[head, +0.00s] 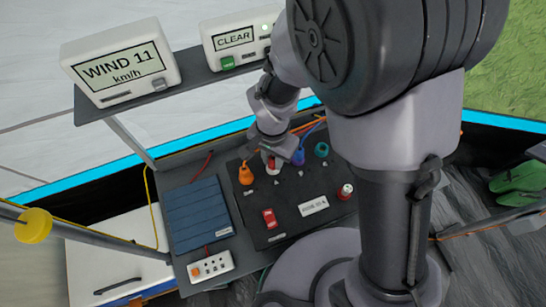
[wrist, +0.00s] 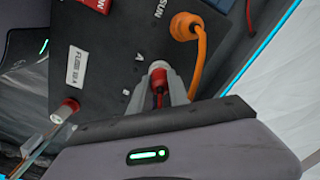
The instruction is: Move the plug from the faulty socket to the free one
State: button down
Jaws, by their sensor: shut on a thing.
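My gripper (head: 277,158) is low over the black panel (head: 240,222). Its two grey fingers (wrist: 162,88) are shut on the red plug, which has a pale end and a red cable (wrist: 160,98). The red plug (head: 270,163) is partly covered by the gripper in the head view. In the wrist view the plug is near the small letters A and B. I cannot tell whether it is seated in a socket or just above one. An orange plug (head: 246,174) with an orange cable stands beside it; it also shows in the wrist view (wrist: 184,26).
A blue plug (head: 298,156) and a teal plug (head: 321,149) are right of my gripper. A red switch (head: 269,218), a white label (head: 314,206) and a red-and-white fuse knob (head: 345,191) are nearer. A blue solar panel (head: 198,213) and power strip (head: 209,266) lie left. A display shelf (head: 180,95) overhangs behind.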

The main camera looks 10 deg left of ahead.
jog(key=c, duration=1.2)
grip_release()
jog(key=shift+o, duration=0.2)
